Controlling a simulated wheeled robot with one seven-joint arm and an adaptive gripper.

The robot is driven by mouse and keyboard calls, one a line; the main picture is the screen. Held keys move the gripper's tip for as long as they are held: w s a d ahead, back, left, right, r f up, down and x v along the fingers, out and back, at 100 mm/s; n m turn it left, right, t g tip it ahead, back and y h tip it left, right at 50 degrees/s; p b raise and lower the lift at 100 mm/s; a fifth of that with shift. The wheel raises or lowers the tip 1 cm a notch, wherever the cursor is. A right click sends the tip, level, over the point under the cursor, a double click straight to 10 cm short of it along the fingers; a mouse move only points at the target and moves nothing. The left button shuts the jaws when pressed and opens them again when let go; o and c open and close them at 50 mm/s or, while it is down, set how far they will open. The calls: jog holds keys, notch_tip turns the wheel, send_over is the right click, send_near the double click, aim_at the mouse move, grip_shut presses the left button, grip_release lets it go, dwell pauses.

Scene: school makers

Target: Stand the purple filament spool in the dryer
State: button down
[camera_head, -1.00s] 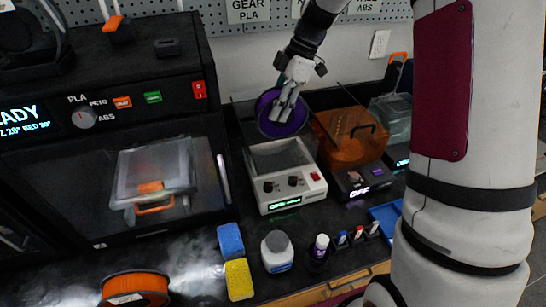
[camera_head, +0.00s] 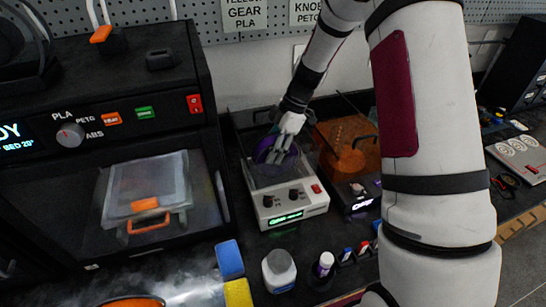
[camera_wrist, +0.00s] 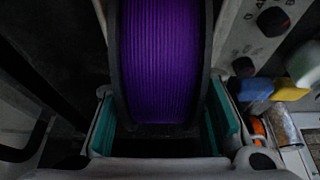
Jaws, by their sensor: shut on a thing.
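The purple filament spool (camera_head: 264,150) stands on edge, low in or just over the open bay of the white dryer (camera_head: 292,212); whether it touches the bay floor cannot be told. My gripper (camera_head: 282,150) is shut on the spool and comes down from above behind the dryer's front panel. In the wrist view the spool (camera_wrist: 160,65) fills the middle, its purple winding between dark flanges. My gripper (camera_wrist: 164,128) has its teal pads on either side of the spool there. The dryer's knobs and lit display face forward.
An orange-lidded dryer (camera_head: 347,150) stands close on the right. A black printer (camera_head: 100,75) stands on the left. A blue block (camera_head: 229,258), a white jar (camera_head: 279,270) and a small bottle (camera_head: 323,266) stand in front.

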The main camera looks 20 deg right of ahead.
jog(key=shift+f, duration=1.45)
jog(key=shift+f, duration=0.2)
jog(key=c, duration=1)
grip_release()
jog(key=shift+c, duration=0.2)
jog(key=shift+r, duration=0.1)
